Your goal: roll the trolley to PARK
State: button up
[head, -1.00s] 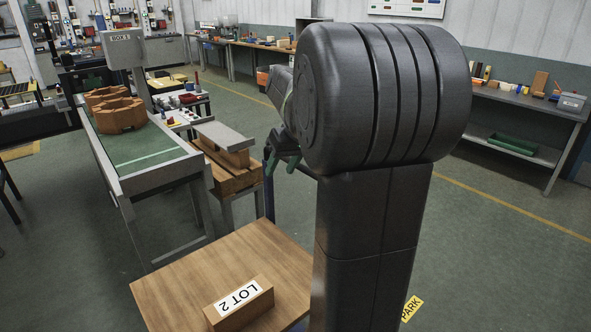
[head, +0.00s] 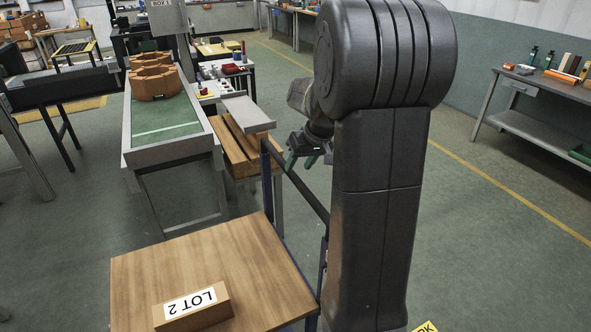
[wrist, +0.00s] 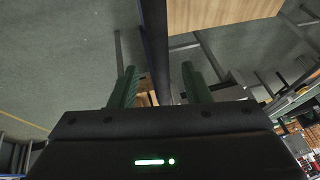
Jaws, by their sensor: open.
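The trolley (head: 225,258) has a wooden top and a dark blue frame, and stands at the bottom of the head view. Its handle bar (head: 303,187) rises at the far right side of the top. A block labelled LOT 2 (head: 205,318) lies on the top. My gripper (head: 303,160) is open beside the handle bar. In the wrist view the bar (wrist: 154,35) runs between the two green fingers of my gripper (wrist: 159,72), with space on both sides; I cannot tell how deep it sits. A yellow PARK sign (head: 426,327) shows on the floor, mostly cut off at the bottom edge.
A workbench (head: 545,122) lines the right wall. The floor (head: 480,260) to the right is clear.

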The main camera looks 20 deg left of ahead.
aim_at(294, 174)
jog(key=shift+x, duration=2.05)
grip_shut()
